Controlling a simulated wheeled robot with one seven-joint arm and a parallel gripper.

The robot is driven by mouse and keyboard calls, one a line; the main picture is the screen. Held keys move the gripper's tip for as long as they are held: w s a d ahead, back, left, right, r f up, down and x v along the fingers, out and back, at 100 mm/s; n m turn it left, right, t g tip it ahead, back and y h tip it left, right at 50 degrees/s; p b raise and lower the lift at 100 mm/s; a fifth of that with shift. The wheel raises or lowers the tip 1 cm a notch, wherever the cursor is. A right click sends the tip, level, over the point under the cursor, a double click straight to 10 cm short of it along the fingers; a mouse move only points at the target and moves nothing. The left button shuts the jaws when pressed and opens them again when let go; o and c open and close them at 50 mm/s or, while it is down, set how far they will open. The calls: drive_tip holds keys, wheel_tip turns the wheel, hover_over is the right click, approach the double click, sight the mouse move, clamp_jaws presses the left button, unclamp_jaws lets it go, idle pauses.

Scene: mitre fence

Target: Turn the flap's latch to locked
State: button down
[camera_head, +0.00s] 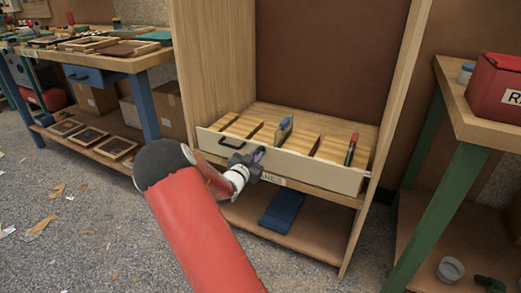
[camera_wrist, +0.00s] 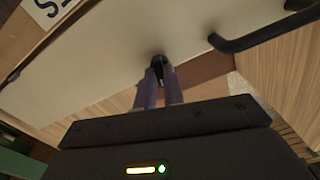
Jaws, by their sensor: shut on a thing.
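The cream flap (camera_head: 325,174) stands across the front of a wooden cabinet compartment. My gripper (camera_head: 258,154) is at the flap's face, just right of the handle. In the wrist view, the gripper's two purple-grey fingers (camera_wrist: 158,78) are closed around the small dark latch (camera_wrist: 159,62) on the flap (camera_wrist: 115,50). The handle (camera_wrist: 265,33) is to the upper right there. The fingers cover most of the latch, so its turn angle cannot be told. In the head view the gripper hides the latch.
Behind the flap are several wooden slats or blocks (camera_head: 290,134) and a few upright tools. A blue item (camera_head: 281,211) lies on the shelf below. A workbench (camera_head: 110,62) stands left, and a green-legged table (camera_head: 440,180) with a red box (camera_head: 497,88) stands right.

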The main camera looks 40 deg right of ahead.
drive_tip(key=shift+f+n, duration=0.1)
drive_tip(key=shift+n, duration=1.1)
drive_tip(key=c, duration=1.7)
unclamp_jaws()
drive_tip(key=v, duration=0.7)
